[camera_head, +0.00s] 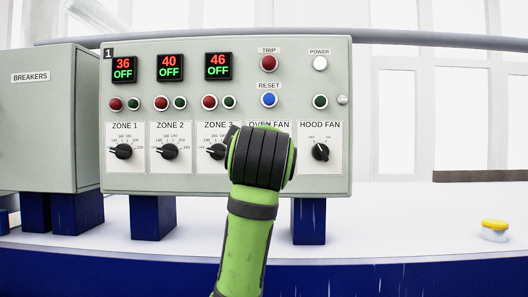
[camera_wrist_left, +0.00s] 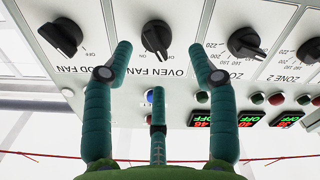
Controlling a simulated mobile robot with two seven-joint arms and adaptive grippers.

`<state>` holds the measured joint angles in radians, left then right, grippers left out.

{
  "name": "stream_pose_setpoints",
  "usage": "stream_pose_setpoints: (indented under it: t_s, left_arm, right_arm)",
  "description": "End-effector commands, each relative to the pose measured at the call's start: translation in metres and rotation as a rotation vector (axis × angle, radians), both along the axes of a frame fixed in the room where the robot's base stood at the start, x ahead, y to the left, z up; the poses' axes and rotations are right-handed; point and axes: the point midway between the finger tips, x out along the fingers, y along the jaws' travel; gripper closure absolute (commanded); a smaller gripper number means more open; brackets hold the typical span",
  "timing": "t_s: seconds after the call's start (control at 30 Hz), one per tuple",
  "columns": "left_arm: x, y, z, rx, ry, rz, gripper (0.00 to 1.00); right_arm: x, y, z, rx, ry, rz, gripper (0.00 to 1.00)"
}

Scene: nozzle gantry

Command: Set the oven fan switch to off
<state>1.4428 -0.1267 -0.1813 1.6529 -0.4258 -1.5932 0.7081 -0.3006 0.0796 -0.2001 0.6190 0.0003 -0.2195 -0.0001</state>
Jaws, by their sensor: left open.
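The oven fan switch (camera_wrist_left: 156,38) is a black rotary knob on the grey panel, seen upside down in the left wrist view above its OVEN FAN label. Its grip bar lies tilted; I cannot read clearly which mark it points to. My left gripper (camera_wrist_left: 158,52) is open, with its teal fingers spread on either side of the knob and a third finger below. No finger visibly holds the knob; the remaining depth gap is unclear. In the head view my green arm and black wrist hide this knob and the gripper. My right gripper is not in view.
The hood fan knob (camera_head: 320,152) is right of the covered switch, and the zone 3 knob (camera_head: 217,151) is left, close to my wrist. The reset button (camera_head: 269,99) and trip button (camera_head: 269,63) sit above. A breakers box (camera_head: 45,120) stands left.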

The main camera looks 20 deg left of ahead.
Motion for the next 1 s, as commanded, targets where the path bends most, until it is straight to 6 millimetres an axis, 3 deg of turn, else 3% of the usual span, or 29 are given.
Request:
stream_pose_setpoints:
  t_s: [0.2,0.4,1.0]
  left_arm:
    - [-0.046,-0.013,0.001,-0.003,-0.006,-0.002,0.42]
    - [-0.069,-0.018,0.001,-0.002,-0.004,0.000,0.42]
    - [-0.074,-0.019,0.001,-0.002,-0.003,0.002,0.42]
  right_arm:
    - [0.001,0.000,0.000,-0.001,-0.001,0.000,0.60]
    - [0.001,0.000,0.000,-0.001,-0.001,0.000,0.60]
    - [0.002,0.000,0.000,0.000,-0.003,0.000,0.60]
